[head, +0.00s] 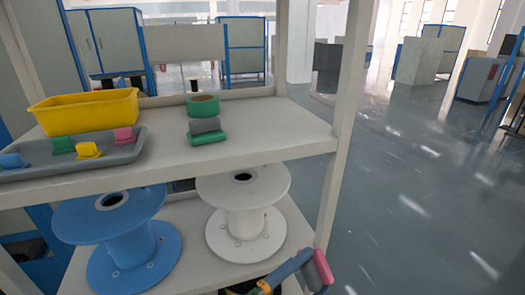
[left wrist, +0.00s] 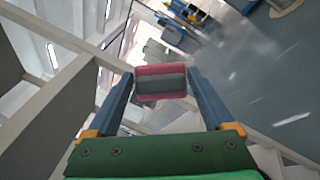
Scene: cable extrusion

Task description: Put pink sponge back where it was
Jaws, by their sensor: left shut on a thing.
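My left gripper (head: 311,268) is low in the head view, in front of the shelf's right post. It is shut on the pink sponge (head: 323,266). In the left wrist view the sponge (left wrist: 160,70), pink with a grey band across it, sits between the two blue fingers of the gripper (left wrist: 160,84). My right gripper does not show.
A grey tray (head: 40,173) with several small coloured pieces and a yellow bin (head: 88,112) stand on the upper shelf's left. A blue spool (head: 125,240) and a white spool (head: 243,215) stand below. The shelf's right post (head: 343,130) is close. The upper shelf's right side is clear.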

